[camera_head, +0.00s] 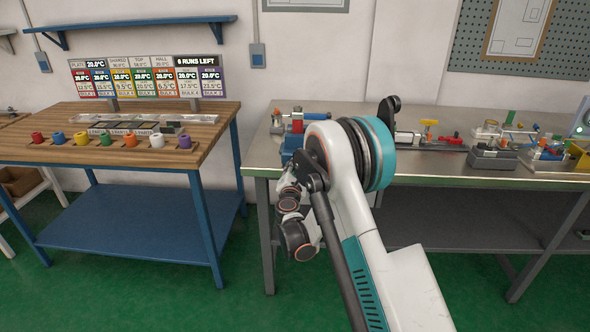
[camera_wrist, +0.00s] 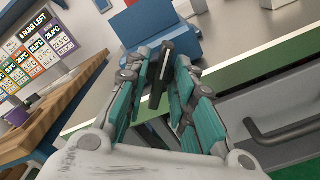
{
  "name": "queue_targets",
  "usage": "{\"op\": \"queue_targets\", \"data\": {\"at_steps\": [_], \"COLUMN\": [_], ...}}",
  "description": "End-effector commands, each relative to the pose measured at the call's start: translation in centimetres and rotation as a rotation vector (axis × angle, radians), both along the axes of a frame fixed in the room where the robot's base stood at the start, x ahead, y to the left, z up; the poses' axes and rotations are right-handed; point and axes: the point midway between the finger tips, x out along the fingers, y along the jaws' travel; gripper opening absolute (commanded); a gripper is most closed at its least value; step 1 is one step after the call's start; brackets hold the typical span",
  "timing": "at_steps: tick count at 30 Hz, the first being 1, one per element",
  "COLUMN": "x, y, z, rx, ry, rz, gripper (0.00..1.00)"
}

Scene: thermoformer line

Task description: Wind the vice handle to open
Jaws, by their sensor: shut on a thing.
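The blue vice (camera_wrist: 155,28) stands at the near edge of the metal bench, ahead of my gripper in the wrist view. In the head view, part of the blue vice (camera_head: 290,143) shows at the bench's left end, largely hidden by my arm. My gripper (camera_wrist: 172,72) has its teal fingers closed around a dark bar in front of the vice, which looks like the vice handle (camera_wrist: 159,78). The handle's ends and the vice jaws are not clear. My arm hides the grip in the head view.
The metal bench (camera_head: 262,157) carries a grey vice-like tool (camera_head: 410,138) and several small fixtures (camera_head: 495,155) to the right. A drawer or rail handle (camera_wrist: 285,130) lies right of my gripper. A wooden table (camera_head: 60,155) with coloured pieces stands left, across a gap.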

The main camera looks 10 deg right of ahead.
Motion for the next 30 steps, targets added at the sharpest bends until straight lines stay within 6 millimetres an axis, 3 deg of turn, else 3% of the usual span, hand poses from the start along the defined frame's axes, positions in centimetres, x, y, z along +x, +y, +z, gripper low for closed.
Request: {"op": "queue_targets", "data": {"at_steps": [7,20,30], "x": [-0.10,-0.10,-0.09], "y": [0.06,0.06,0.07], "z": [-0.12,-0.12,-0.12], "rx": [-0.240,-0.304,-0.639], "ry": [0.079,0.100,0.208], "rz": [0.001,0.001,0.001], "gripper": [0.00,0.00,0.00]}}
